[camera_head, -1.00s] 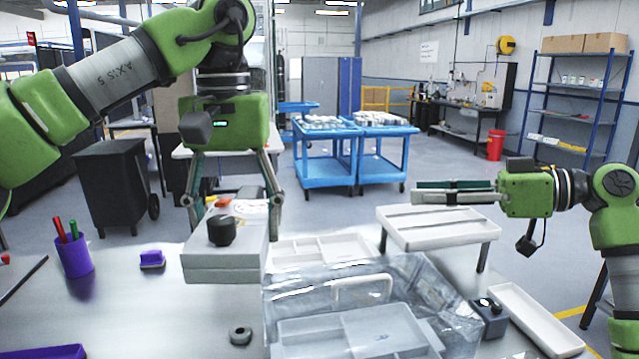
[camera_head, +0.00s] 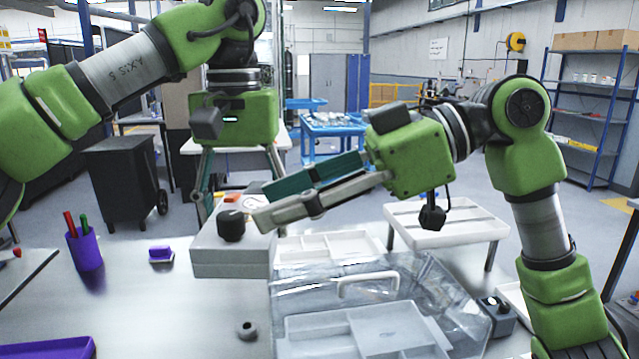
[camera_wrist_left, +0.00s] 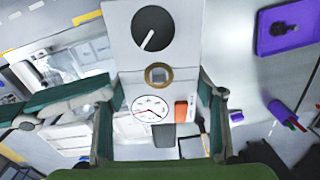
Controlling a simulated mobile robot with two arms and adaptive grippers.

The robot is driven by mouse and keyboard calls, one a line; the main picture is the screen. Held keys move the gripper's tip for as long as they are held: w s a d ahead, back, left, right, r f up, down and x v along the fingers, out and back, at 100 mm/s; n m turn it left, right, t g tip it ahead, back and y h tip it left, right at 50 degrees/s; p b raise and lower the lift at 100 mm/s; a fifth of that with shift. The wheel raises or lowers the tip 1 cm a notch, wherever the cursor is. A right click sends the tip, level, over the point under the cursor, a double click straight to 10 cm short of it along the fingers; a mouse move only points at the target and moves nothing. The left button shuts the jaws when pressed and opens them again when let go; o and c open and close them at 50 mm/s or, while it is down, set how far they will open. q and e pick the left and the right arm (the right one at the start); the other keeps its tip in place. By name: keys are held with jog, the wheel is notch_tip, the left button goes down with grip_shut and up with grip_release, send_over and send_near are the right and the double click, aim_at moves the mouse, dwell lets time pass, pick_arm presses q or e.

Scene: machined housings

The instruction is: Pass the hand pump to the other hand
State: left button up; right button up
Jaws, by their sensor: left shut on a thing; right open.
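The hand pump is a light grey box (camera_head: 230,262) with a black knob (camera_head: 231,225), held above the bench. In the left wrist view its grey top (camera_wrist_left: 125,50) shows the knob, a brass ring, a round gauge and an orange part. My left gripper (camera_head: 240,196) comes from above and is shut on the pump, one finger on each side. My right gripper (camera_head: 264,205) is open, its fingertips at the pump's right side in the head view. It also shows at the left in the left wrist view (camera_wrist_left: 95,105). I cannot tell whether it touches the pump.
A clear lidded case (camera_head: 375,290) stands on the bench in front, with a white raised tray (camera_head: 445,218) behind it. A purple pen cup (camera_head: 86,250), a small purple block (camera_head: 161,253) and a dark ring (camera_head: 247,331) stand at left. Bench around the ring is clear.

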aim_at(238, 216)
jog(key=x, duration=0.7)
grip_shut()
pick_arm(q)
jog(key=o, duration=1.5)
pick_arm(e)
jog(key=shift+r, duration=0.1)
pick_arm(q)
jog(key=shift+r, duration=0.1)
